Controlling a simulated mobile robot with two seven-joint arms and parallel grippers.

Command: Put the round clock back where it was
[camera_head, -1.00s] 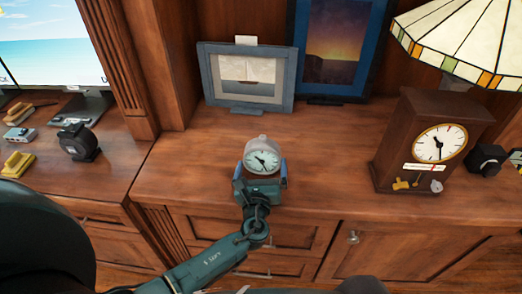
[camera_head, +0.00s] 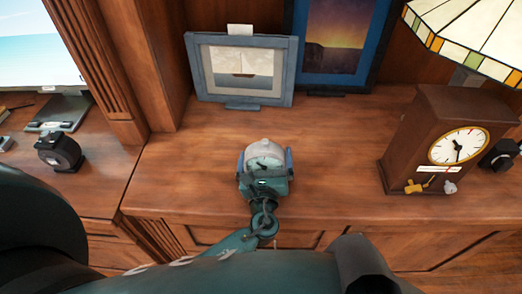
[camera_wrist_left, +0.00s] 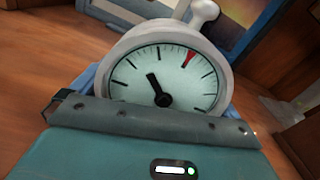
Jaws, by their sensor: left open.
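The round clock (camera_head: 264,147) has a pale grey case, a white dial and a small knob on top. It stands on the wooden cabinet top, near the front edge. My left gripper (camera_head: 265,165) is open, with one finger on each side of the clock; I cannot tell if they touch it. In the left wrist view, the clock (camera_wrist_left: 165,80) fills the middle, its dial facing the camera and its lower edge hidden behind the gripper body. My right gripper is not in view.
A framed sailboat picture (camera_head: 243,68) and a blue-framed picture (camera_head: 333,45) stand behind. A brown box clock (camera_head: 440,140) and a stained-glass lamp (camera_head: 475,35) stand right. A black round object (camera_head: 59,150) sits left. The cabinet top (camera_head: 330,150) is bare right of the clock.

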